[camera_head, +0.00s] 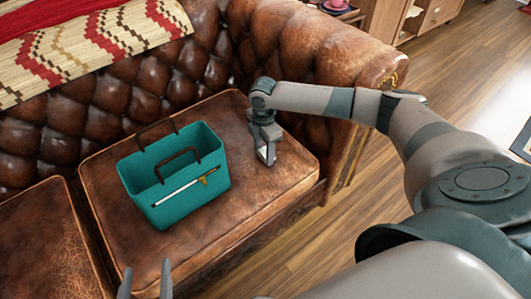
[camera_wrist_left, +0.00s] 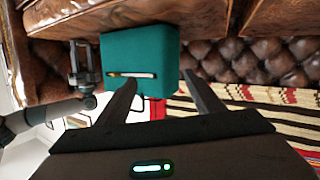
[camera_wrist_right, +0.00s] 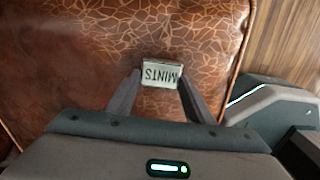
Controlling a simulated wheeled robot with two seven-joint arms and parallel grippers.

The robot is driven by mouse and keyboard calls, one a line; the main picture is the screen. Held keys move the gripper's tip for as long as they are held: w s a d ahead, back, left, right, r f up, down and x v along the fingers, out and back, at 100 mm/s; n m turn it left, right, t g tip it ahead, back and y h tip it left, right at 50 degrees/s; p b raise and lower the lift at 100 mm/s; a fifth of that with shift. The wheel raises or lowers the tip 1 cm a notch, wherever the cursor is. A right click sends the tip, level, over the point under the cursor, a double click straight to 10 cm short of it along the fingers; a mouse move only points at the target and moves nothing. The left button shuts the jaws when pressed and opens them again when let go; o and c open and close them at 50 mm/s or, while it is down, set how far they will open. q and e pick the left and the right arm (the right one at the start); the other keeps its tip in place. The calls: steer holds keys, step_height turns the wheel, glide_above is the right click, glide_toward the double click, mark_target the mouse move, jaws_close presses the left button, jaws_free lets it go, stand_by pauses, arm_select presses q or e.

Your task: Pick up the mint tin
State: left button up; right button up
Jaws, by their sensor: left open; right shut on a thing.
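The mint tin (camera_wrist_right: 161,76) is a small pale tin with a dark frame and the word MINTS, upside down in the right wrist view. My right gripper (camera_wrist_right: 159,82) is shut on it, with one finger on each side. In the head view the right gripper (camera_head: 267,156) points down at the brown leather seat, right of the teal bag, and mostly hides the tin. I cannot tell whether the tin touches the seat. My left gripper (camera_head: 146,282) is open and empty at the bottom edge of the head view; its spread fingers show in the left wrist view (camera_wrist_left: 158,88).
A teal bag (camera_head: 172,205) with dark handles and a white stick-like thing (camera_head: 186,186) on its front stands on the leather seat cushion (camera_head: 285,185). The tufted sofa back (camera_head: 130,85) and armrest (camera_head: 315,50) rise behind. A patterned blanket (camera_head: 90,45) hangs over the back.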

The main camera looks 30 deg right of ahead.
steer(key=shift+r, duration=0.15)
steer(key=shift+r, duration=0.25)
steer(key=r, duration=0.1)
steer(key=r+p, duration=0.1)
steer(key=r, duration=0.2)
steer(key=shift+s+d, duration=0.25)
steer(key=shift+s, duration=0.05)
arm_select(q)
steer(key=s+a+f+g+y+p, duration=0.2)
steer(key=s+a+f+g, duration=0.2)
steer(key=s+f+g, duration=0.2)
steer(key=shift+f+g, duration=0.3)
steer(key=shift+f, duration=0.95)
arm_select(e)
steer(key=s+d+r, duration=0.5)
steer(key=s+r, duration=0.1)
steer(key=s, duration=0.3)
steer(key=shift+s, duration=0.35)
